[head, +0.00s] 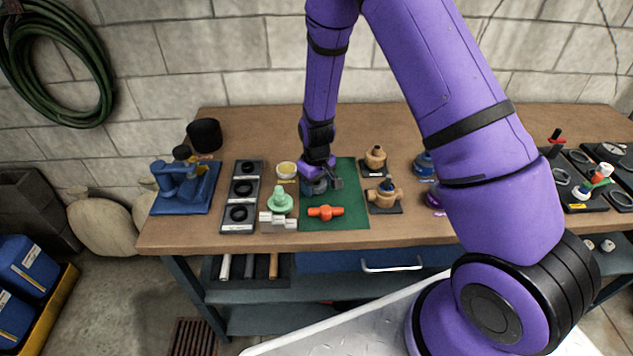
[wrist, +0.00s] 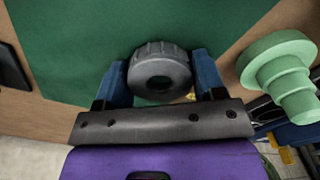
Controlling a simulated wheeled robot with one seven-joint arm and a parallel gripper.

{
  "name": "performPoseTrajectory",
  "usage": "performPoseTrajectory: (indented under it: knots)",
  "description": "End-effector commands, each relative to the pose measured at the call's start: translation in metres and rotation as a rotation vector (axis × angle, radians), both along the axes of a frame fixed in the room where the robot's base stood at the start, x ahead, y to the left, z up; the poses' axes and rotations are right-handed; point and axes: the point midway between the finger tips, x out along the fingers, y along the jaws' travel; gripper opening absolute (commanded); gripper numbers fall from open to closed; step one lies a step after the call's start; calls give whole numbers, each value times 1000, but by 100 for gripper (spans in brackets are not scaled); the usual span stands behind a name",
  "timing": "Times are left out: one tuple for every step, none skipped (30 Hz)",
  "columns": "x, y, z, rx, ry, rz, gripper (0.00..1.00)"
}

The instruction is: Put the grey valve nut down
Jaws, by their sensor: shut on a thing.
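The grey valve nut (wrist: 160,54) is a ribbed ring with a round hole, seen in the wrist view between the blue fingers of my gripper (wrist: 163,72). My gripper is shut on it, one finger on each side. In the head view, my gripper (head: 323,185) is over the back left part of the green mat (head: 345,174). The mat also shows behind the nut in the wrist view (wrist: 85,45). I cannot tell whether the nut touches the mat or hangs above it.
An orange valve piece (head: 326,212) lies on the mat's front part. A mint green stepped part (head: 279,201) stands left of the mat, beside a black tray with rings (head: 229,214). Tan valve bodies (head: 384,198) stand to the right. The mat's front right looks clear.

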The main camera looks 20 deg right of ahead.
Motion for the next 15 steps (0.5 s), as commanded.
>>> performPoseTrajectory:
  knots:
    - [0,0,-2,0,0,0,37]
    - [0,0,-2,0,1,0,37]
    - [0,0,-4,0,1,0,37]
    - [0,0,-4,0,1,0,37]
    - [0,0,-5,0,1,0,37]
    - [0,0,-5,0,1,0,37]
    - [0,0,-5,0,1,0,37]
    - [0,0,-5,0,1,0,66]
    - [-1,0,-5,0,1,0,75]
    - [-1,0,-6,-1,2,0,82]
    - [-1,0,-6,0,2,0,89]
    - [-1,1,-6,0,2,0,89]
    - [-1,1,-6,1,3,1,89]
    - [-1,1,-6,1,3,1,89]
    - [-2,2,-6,2,5,1,89]
